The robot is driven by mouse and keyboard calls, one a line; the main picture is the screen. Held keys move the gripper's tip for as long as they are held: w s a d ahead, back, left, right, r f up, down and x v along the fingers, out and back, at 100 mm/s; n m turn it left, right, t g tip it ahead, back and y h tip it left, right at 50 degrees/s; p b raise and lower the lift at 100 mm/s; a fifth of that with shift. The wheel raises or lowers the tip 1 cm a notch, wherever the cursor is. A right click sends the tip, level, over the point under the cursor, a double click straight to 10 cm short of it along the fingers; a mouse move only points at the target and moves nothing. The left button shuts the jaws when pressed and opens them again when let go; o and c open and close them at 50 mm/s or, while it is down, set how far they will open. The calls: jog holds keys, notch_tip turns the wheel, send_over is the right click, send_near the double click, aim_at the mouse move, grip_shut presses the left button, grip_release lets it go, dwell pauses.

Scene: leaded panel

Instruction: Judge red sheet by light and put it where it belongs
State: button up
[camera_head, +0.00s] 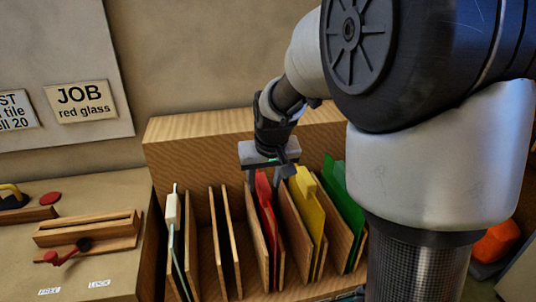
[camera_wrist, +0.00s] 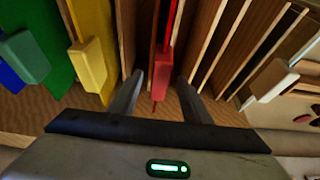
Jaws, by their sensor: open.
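The red sheet (camera_head: 265,215) stands in a slot of the wooden rack (camera_head: 205,127), between wooden dividers. Its red tab also shows in the wrist view (camera_wrist: 161,75). My gripper (camera_head: 266,180) is above that slot, with its jaws open. In the wrist view my gripper's fingers (camera_wrist: 158,90) are on either side of the red tab, apart from it. A wall sign (camera_head: 80,102) reads "JOB red glass".
A yellow sheet (camera_head: 308,210) and a green sheet (camera_head: 343,195) stand to the right in the rack; a clear sheet with a white tab (camera_head: 173,210) stands at left. A wooden clamp-like fixture (camera_head: 88,228), marked FREE and LOCK, sits on the left bench.

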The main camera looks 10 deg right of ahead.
jog(key=p+v, duration=0.1)
jog(key=v, duration=1.3)
jog(key=shift+p, duration=0.3)
